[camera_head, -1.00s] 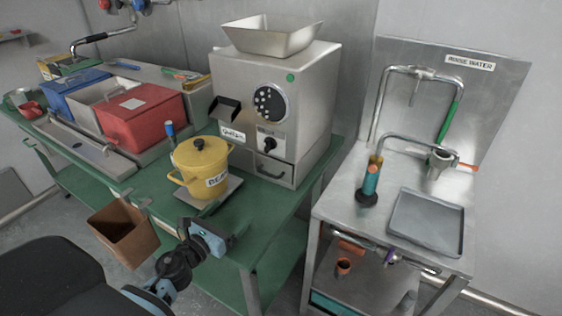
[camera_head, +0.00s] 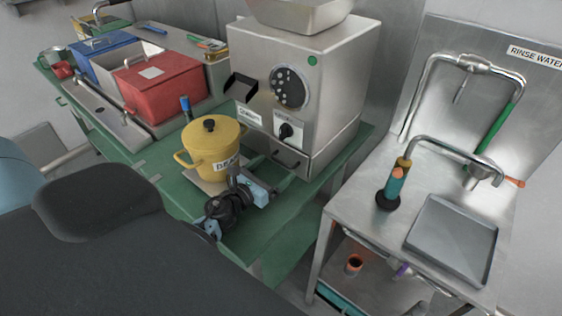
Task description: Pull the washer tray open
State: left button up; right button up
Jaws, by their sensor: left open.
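The steel grinder (camera_head: 335,95) stands on the green table. A shut drawer with a dark handle (camera_head: 289,158) is low on its front; I take this as the tray, though no label says so. My left gripper (camera_head: 262,186) is open and empty, just in front of and below this handle, beside the yellow pot. It looks apart from the handle, but the exact gap is hard to tell. A loose flat grey tray (camera_head: 452,240) lies on the steel sink counter at the right. My right gripper is not in view.
The yellow lidded pot (camera_head: 212,146) stands close left of my gripper, on a metal plate. Red (camera_head: 160,88) and blue (camera_head: 105,58) boxes are farther left. A green-orange tool (camera_head: 394,186) stands upright on the sink counter (camera_head: 350,205). A gap separates the two tables.

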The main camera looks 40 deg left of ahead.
aim_at(281, 163)
pick_arm(q)
jog(key=shift+w+d, duration=0.2)
jog(key=shift+w, duration=2)
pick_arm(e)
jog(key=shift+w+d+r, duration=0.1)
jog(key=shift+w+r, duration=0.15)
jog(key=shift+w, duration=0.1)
